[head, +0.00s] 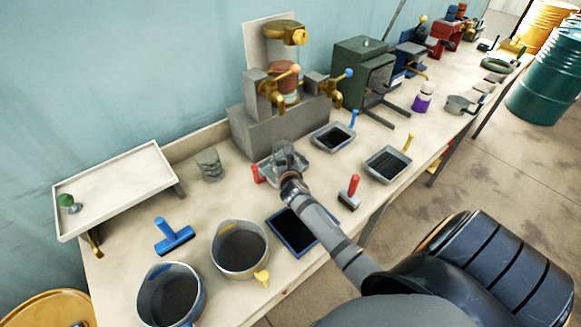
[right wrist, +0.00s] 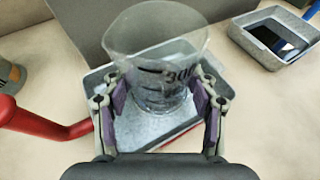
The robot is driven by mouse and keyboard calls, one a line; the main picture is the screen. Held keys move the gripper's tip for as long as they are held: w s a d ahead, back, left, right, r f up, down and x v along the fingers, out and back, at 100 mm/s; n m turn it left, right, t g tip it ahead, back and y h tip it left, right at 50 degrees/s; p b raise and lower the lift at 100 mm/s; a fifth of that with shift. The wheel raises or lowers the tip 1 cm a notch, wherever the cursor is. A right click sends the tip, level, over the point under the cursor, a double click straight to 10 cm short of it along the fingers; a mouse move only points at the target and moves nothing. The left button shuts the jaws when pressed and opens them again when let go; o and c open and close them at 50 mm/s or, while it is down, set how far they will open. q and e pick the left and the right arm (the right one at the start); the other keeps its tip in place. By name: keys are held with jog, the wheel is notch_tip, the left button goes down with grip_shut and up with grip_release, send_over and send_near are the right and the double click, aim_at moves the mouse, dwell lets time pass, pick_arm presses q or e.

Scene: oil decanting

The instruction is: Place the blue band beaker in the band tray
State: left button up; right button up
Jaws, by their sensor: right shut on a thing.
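My right gripper (head: 286,160) is shut on a clear glass beaker (right wrist: 155,55) with dark graduation marks. In the right wrist view the beaker stands upright between the two finger pads, over a grey tray (right wrist: 135,132) with a red strip at its near edge. I cannot tell whether it touches the tray floor. No blue band shows clearly on the held beaker. A grey tray with a dark inside (head: 332,137) lies just right of the gripper, and a similar one (head: 387,164) lies farther right. My left gripper is not in view.
A stand with brass taps (head: 285,125) is close behind the gripper. A grey cup (head: 209,164) stands left. A blue-edged dark tray (head: 292,232), two dark-filled pots (head: 170,295) (head: 239,249) and a blue squeegee (head: 174,236) are nearer. A raised shelf (head: 118,182) is far left.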

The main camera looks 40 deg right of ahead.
jog(key=shift+s+a, duration=0.15)
jog(key=shift+s+a+r, duration=0.1)
jog(key=shift+a+r, duration=0.05)
jog(key=shift+a, duration=0.05)
jog(key=o, duration=1.4)
jog(key=shift+d+f, duration=0.15)
jog(key=shift+f, duration=0.1)
jog(key=shift+c, duration=0.2)
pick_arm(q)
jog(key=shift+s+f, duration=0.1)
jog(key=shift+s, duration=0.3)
pick_arm(e)
jog(key=shift+r, duration=0.15)
